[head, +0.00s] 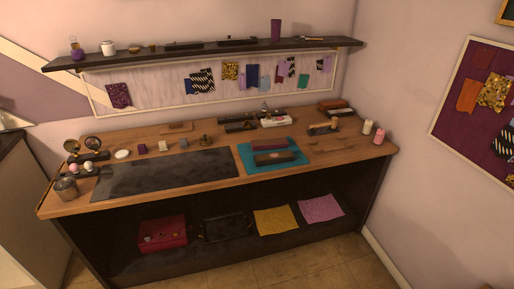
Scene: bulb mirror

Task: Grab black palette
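Several dark, flat items could be the black palette, and I cannot tell which one it is. A long dark case (238,126) lies at the back middle of the wooden counter. A dark box (274,158) lies on a teal mat (247,167) right of the middle. Dark open compacts with round lids (72,146) stand at the left end. Long dark cases (184,45) also lie on the wall shelf. Neither of my grippers is in view.
The wooden counter (325,158) carries a large dark mat (165,173), a metal tin (66,188) at left and candles (379,136) at right. Below are a red box (163,233), a black tray (224,239) and yellow and pink cloths (276,220). Floor shows in front.

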